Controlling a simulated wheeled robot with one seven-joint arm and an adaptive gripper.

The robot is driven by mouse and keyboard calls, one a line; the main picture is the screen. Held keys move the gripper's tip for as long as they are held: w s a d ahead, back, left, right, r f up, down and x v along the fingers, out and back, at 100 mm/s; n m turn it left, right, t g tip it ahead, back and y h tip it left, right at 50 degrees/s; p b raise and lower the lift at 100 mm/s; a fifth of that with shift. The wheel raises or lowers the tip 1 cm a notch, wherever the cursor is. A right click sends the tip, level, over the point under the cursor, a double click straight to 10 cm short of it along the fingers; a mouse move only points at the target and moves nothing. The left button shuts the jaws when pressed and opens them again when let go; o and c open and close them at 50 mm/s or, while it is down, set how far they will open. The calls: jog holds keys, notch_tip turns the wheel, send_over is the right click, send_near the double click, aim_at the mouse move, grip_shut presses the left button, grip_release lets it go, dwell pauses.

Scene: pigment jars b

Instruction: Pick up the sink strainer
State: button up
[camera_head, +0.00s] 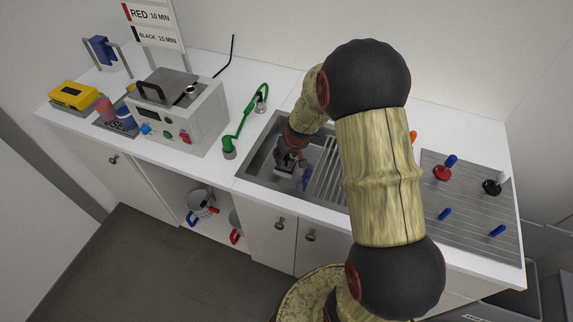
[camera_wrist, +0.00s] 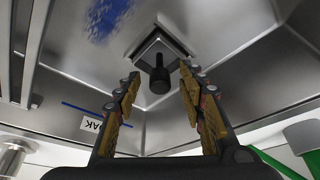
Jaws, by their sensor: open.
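The sink strainer (camera_wrist: 158,47) is a square metal piece with an upright black knob (camera_wrist: 159,80), on the floor of the steel sink (camera_wrist: 235,60). My gripper (camera_wrist: 160,88) is open, with one finger on each side of the knob in the wrist view. The fingers look apart from the knob; the exact gap in depth cannot be told. In the head view my gripper (camera_head: 290,158) reaches down into the left part of the sink (camera_head: 262,160), and the arm hides part of the basin.
A blue smear (camera_wrist: 108,16) marks the sink floor. A slatted rack (camera_head: 329,172) lies right of the basin. A green faucet (camera_head: 243,125) and a white machine (camera_head: 180,112) stand to the left. A ribbed drainboard (camera_head: 470,215) at the right holds several small coloured items.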

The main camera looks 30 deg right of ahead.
jog(key=c, duration=0.3)
grip_shut()
dwell(0.4)
